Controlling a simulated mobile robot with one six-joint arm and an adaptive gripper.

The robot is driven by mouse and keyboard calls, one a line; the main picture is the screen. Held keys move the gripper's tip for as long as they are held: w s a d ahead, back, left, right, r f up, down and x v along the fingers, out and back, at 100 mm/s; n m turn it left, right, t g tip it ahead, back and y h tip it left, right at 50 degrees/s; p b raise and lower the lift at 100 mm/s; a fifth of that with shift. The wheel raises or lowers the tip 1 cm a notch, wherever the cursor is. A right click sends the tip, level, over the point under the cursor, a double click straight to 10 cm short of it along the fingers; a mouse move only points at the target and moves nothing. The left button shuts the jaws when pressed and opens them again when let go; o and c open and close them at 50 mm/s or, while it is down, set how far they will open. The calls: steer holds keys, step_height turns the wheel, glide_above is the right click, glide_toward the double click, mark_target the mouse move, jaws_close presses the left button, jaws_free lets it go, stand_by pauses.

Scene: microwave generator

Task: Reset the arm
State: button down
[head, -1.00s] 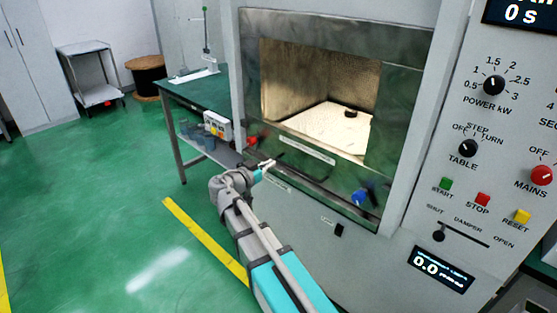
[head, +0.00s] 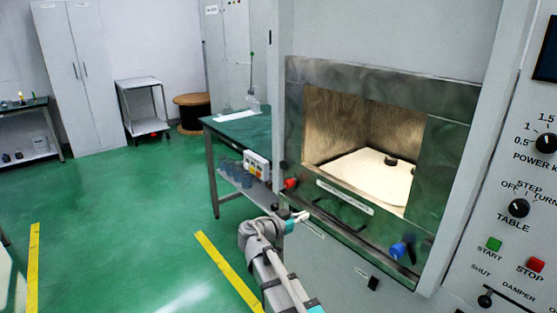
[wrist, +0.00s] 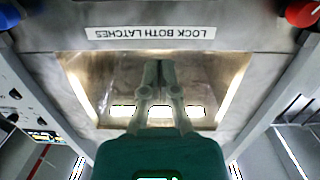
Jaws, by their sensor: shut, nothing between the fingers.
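My arm reaches up from the bottom of the head view toward the front of the microwave generator (head: 385,75). My gripper (head: 304,215) is near the lower left of its opening, just below the red latch knob (head: 290,183). In the wrist view my gripper (wrist: 158,66) has its two fingers together with nothing between them. Behind the fingers are a lit metal surface and an upside-down "LOCK BOTH LATCHES" label (wrist: 150,33). Whether the gripper touches the machine cannot be told.
The lit chamber holds a pale plate with a small dark object (head: 390,160). A blue knob (head: 398,250) is at the lower right of the opening. A green-topped bench (head: 232,127) stands left of the machine. Green floor (head: 120,215) is open at left.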

steer(key=s+d+f+n+g+y, duration=0.3)
steer(key=s+d+f+g+y, duration=0.15)
steer(key=s+d+f, duration=0.35)
steer(key=s+a+f+n+g+y, duration=0.2)
steer(key=s+f+n+g+y, duration=0.3)
steer(key=s+f+n+y, duration=0.4)
step_height(320, 180, up, 19)
steer(key=s+m+p, duration=0.1)
steer(key=p, duration=1.7)
steer(key=shift+f, duration=0.15)
